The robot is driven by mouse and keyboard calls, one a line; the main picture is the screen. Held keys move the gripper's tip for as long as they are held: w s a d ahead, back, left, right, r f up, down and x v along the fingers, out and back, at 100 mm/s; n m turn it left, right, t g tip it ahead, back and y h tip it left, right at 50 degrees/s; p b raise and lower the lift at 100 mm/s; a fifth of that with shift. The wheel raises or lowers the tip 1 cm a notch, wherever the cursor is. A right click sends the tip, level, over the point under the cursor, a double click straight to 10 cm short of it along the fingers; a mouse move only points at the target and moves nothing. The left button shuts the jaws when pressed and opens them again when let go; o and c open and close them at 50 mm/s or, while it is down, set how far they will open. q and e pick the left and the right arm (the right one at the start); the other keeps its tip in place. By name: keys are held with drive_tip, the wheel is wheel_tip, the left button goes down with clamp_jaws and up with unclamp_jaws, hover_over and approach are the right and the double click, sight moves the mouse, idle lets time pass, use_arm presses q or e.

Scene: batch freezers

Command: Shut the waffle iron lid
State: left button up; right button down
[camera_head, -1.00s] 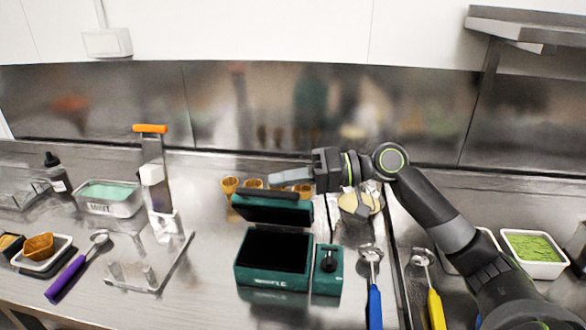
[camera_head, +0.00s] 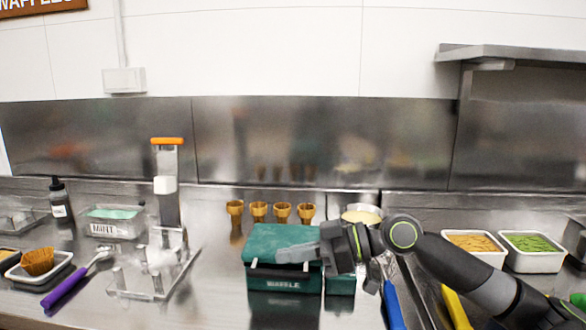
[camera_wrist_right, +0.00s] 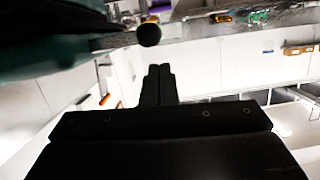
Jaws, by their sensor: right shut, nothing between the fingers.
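The green waffle iron (camera_head: 285,281) stands on the steel counter in the head view, its lid (camera_head: 272,240) lying down over the base. Whether a thin gap is left between lid and base I cannot tell. My right gripper (camera_head: 285,256) is shut and empty, at the front right of the lid; whether it touches the lid I cannot tell. In the right wrist view the shut fingers (camera_wrist_right: 158,84) point away from me, with a dark green part of the waffle iron (camera_wrist_right: 50,45) close at upper left. My left gripper is not in view.
Several waffle cones (camera_head: 259,211) stand behind the iron. A batter bowl (camera_head: 362,214) is behind my right gripper. Blue-handled (camera_head: 392,305) and yellow-handled (camera_head: 456,310) scoops lie to the right. A clear stand (camera_head: 155,262) is on the left, with free counter between it and the iron.

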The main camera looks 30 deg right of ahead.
drive_tip(key=shift+s+f+n+b, duration=0.25)
drive_tip(key=shift+f+n+b, duration=0.3)
drive_tip(key=shift+f, duration=0.55)
drive_tip(key=shift+a, duration=0.1)
